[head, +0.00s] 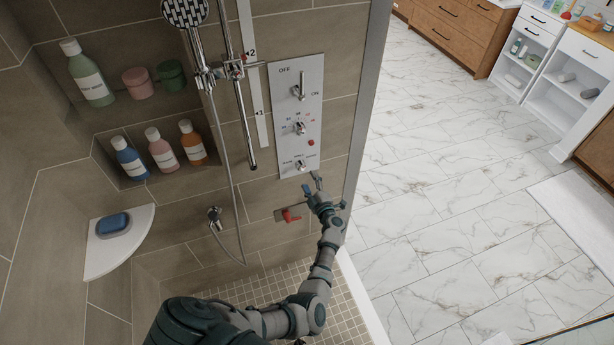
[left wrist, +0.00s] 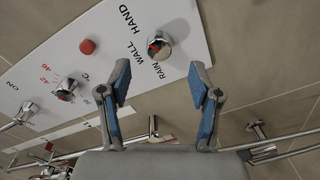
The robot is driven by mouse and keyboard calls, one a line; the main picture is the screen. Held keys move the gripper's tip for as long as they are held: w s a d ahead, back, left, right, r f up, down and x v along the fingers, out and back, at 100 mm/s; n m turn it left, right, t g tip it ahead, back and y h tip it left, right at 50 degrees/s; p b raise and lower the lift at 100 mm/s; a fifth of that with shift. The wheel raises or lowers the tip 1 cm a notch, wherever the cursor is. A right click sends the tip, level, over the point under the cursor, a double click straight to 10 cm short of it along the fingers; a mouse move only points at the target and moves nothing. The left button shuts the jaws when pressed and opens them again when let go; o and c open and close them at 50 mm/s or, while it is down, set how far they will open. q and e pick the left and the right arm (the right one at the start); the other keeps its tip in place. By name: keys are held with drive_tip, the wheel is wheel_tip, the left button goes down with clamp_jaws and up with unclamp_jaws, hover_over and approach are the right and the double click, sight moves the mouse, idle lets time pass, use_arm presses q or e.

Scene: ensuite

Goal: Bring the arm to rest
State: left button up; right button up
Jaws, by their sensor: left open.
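My left arm reaches up from the bottom of the head view. My left gripper (head: 316,184) is open and empty, just below the shower control panel (head: 288,115). The panel (left wrist: 70,60) shows there at upper left, with the lowest knob (left wrist: 158,46) just beyond the fingers. I see no contact with the knob. My right gripper is not in view.
A shower rail (head: 240,90) and hose (head: 230,190) hang further left. A corner shelf (head: 100,262) holds a blue soap dish (head: 112,224). Open marble floor (head: 450,200) lies right of the shower edge.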

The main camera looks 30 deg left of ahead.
use_arm(q)
drive_tip(key=shift+d, duration=0.15)
idle(0.3)
drive_tip(key=s+d+f+m+t+h, duration=0.1)
drive_tip(key=s+d+f+m+h, duration=0.1)
drive_tip(key=d+f+m+h, duration=0.3)
drive_tip(key=s+f+m+t, duration=0.1)
drive_tip(key=s+f+m, duration=0.1)
drive_tip(key=f, duration=0.5)
drive_tip(key=s+d+f+m+t+h, duration=0.1)
drive_tip(key=s+d+f+m+h, duration=0.1)
drive_tip(key=d+f+m+h, duration=0.3)
drive_tip(key=s+d+f+m+g+h, duration=0.3)
drive_tip(key=s+f+m, duration=0.2)
drive_tip(key=s+f, duration=1)
drive_tip(key=s+f+m+g, duration=0.2)
drive_tip(key=s+f, duration=0.3)
drive_tip(key=s, duration=0.8)
drive_tip(key=s+a+f+m+g, duration=0.1)
drive_tip(key=s+f+m+g, duration=0.2)
drive_tip(key=s, duration=1)
drive_tip(key=s+a+f+m+g, duration=0.1)
drive_tip(key=s+f+m+g, duration=0.2)
drive_tip(key=s, duration=1)
wheel_tip(320, 180, down, 5)
drive_tip(key=shift+a+f+g+h+b, duration=0.15)
drive_tip(key=shift+a+g+h+b, duration=0.15)
drive_tip(key=shift+g, duration=0.7)
